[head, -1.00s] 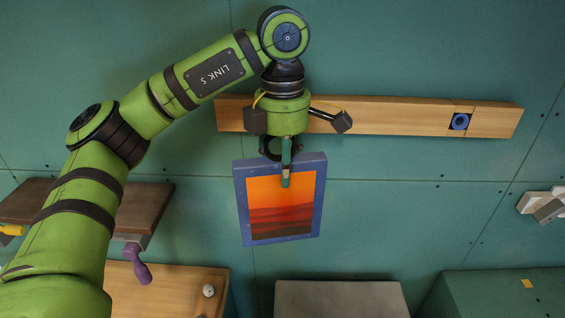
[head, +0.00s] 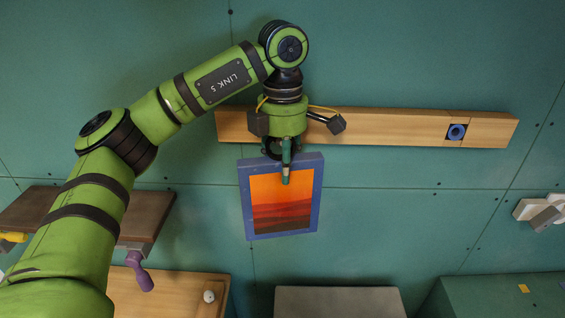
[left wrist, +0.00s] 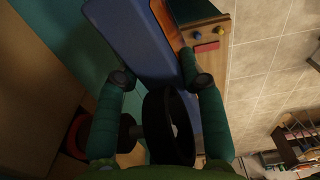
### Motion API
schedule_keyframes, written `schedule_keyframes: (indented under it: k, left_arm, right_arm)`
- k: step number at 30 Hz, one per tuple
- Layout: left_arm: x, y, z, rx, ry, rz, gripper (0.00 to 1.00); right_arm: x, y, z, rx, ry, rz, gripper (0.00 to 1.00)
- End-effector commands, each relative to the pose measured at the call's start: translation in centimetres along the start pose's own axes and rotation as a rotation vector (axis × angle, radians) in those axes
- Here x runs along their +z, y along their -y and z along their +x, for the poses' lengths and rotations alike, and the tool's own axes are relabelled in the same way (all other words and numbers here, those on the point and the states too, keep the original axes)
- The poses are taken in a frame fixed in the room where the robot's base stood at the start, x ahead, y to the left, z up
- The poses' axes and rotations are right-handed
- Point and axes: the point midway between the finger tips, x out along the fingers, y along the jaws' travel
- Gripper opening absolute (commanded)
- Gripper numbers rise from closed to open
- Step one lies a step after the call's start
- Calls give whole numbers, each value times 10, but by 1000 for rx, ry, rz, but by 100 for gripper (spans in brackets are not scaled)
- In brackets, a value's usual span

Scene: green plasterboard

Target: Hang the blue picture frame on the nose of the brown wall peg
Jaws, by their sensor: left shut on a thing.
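The blue picture frame (head: 313,200), with an orange and red picture, hangs nearly upright from my left gripper (head: 286,180), just below a wooden wall rail (head: 400,127). The fingers are shut on its upper edge; the left wrist view shows the frame (left wrist: 150,40) between the fingertips (left wrist: 155,72). A black ring (left wrist: 168,125) stands at the top of the frame. Left of it is a dark knob (left wrist: 127,130), possibly part of a peg; I cannot tell whether it passes into the ring. No brown peg is clearly visible; my gripper covers that part of the rail.
A blue round fitting (head: 457,131) sits on the rail's right part. A grey box top (head: 340,300) and a green cabinet (head: 500,295) stand below.

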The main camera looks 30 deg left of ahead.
Motion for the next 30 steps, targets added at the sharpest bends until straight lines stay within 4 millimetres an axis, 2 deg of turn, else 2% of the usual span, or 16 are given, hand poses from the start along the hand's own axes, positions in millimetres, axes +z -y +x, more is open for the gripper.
schedule_keyframes:
  k: [15, 30]
  left_arm:
    - [4, -19, -1, 2, -1, 0, 0]
    - [4, -20, 0, 2, 0, 0, 0]
  right_arm:
    - [-1, 0, -12, 0, 0, 0, 37]
    - [-1, 0, -12, -1, 0, 0, 37]
